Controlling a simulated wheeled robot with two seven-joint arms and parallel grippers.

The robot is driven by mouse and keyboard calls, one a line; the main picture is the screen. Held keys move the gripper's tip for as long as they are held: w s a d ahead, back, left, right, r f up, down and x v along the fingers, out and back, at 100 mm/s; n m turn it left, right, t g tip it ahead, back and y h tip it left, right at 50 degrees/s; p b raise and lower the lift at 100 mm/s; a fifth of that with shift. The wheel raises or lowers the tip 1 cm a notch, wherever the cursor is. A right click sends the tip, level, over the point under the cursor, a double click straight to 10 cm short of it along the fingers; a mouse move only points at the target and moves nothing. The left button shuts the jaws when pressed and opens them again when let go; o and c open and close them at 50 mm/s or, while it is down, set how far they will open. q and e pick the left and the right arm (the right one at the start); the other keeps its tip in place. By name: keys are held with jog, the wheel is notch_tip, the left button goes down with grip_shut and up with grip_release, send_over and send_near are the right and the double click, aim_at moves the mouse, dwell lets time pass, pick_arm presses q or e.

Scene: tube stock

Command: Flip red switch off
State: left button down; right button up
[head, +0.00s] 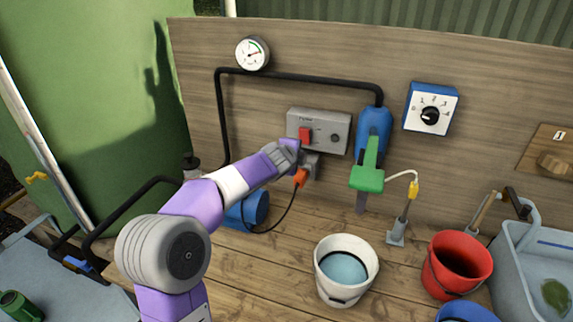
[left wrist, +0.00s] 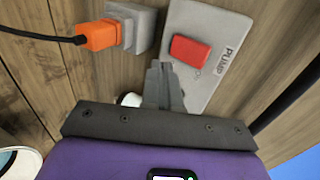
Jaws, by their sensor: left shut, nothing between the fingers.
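The red switch (head: 305,135) sits on the left part of a grey box (head: 333,120) marked PUMP, fixed to the wooden wall. In the left wrist view the red switch (left wrist: 190,51) is just ahead and to the right of the fingertips on the grey box (left wrist: 210,18). My left gripper (head: 297,148) is just below and left of the switch in the head view. In the left wrist view my left gripper (left wrist: 160,68) has its fingers together with nothing between them. I cannot tell whether the fingertips touch the box. My right gripper is not in view.
An orange plug (head: 300,178) with a black cable is in a grey socket below the box. A blue and green pump handle (head: 368,165) is right of it. A white bucket (head: 345,245) and a red bucket (head: 457,262) stand on the wooden bench. A dial (head: 431,108) is higher right.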

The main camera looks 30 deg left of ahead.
pick_arm(q)
jog(key=v, duration=0.7)
jog(key=shift+s+d, duration=0.15)
jog(key=shift+s, duration=0.15)
jog(key=shift+f, duration=0.15)
